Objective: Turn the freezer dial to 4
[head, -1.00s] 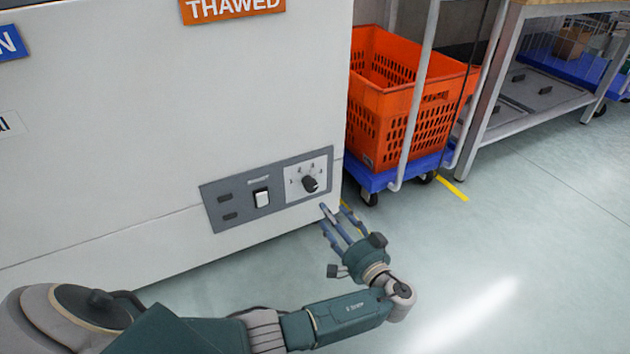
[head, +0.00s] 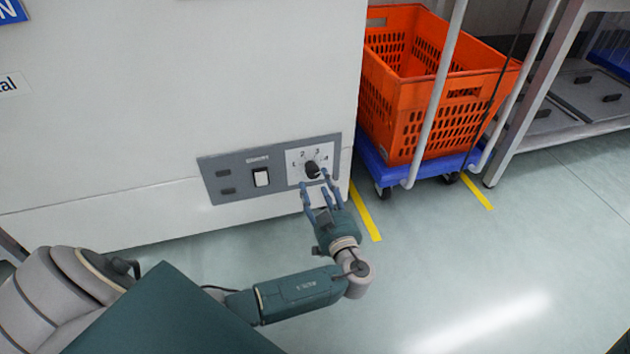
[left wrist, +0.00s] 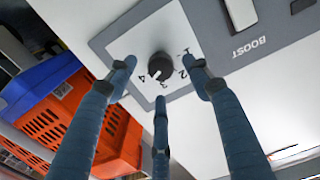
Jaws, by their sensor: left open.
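The freezer dial is a black round knob (head: 312,170) on a white plate at the right end of the grey control panel (head: 236,168). It also shows in the left wrist view (left wrist: 160,67), with numbers printed around it. A pale mark on the knob faces the lower left there, on the 3-and-4 side; its exact setting is hard to tell. My left gripper (head: 315,181) is open at the dial. In the left wrist view its blue fingers (left wrist: 158,68) are spread around the knob, one at each side and one below; contact cannot be told. My right gripper is out of view.
A white rocker switch (head: 261,178) marked BOOST is left of the dial. An orange tote (head: 405,125) stands on a blue wheeled cart (head: 372,165) with grey poles, right of the freezer (head: 180,90). The floor in front is clear.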

